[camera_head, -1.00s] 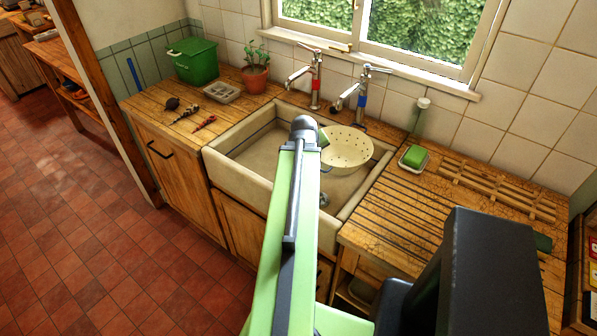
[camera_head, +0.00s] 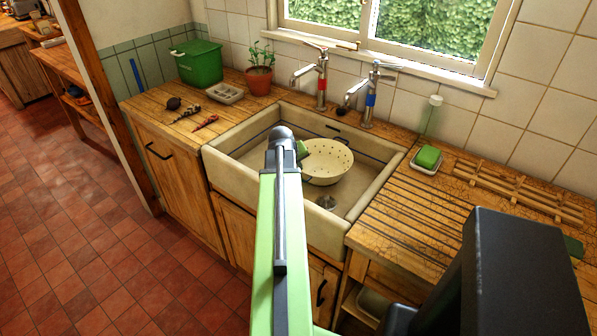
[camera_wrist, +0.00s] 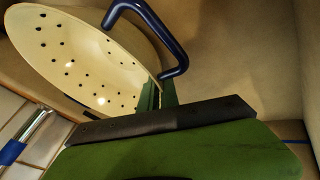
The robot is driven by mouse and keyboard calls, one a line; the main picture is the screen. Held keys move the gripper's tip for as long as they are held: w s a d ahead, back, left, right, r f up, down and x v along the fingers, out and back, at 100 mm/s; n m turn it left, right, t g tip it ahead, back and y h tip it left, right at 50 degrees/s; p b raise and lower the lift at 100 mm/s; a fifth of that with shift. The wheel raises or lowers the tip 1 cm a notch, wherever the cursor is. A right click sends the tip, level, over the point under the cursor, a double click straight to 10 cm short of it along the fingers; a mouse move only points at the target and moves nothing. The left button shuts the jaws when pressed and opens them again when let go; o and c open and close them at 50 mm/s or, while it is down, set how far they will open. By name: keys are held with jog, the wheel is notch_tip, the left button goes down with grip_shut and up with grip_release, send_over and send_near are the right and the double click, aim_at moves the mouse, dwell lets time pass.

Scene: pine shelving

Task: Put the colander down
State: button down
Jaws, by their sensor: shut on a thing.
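The cream colander (camera_head: 328,163) with dark holes is within the sink (camera_head: 238,180), in its right half, in the head view. In the wrist view the colander (camera_wrist: 85,60) is tilted, with its dark blue loop handle (camera_wrist: 150,22) at the near rim. My gripper (camera_wrist: 155,95) is shut on the colander at its rim beside the handle. In the head view my arm hides most of the gripper and the colander's left edge. I cannot tell whether the colander touches the sink floor.
Two taps, one red-banded (camera_head: 322,85) and one blue-banded (camera_head: 371,95), stand behind the sink. A green sponge (camera_head: 428,157) and a wooden rack (camera_head: 515,190) lie on the right counter. A potted plant (camera_head: 258,80) and a green bin (camera_head: 197,62) stand at left.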

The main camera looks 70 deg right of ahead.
jog(key=shift+f, duration=0.1)
jog(key=c, duration=1.6)
grip_release()
jog(key=shift+r, duration=0.35)
jog(key=p+v, duration=1)
jog(key=v, duration=0.1)
jog(key=shift+a+r, duration=0.25)
jog(key=shift+r, duration=0.1)
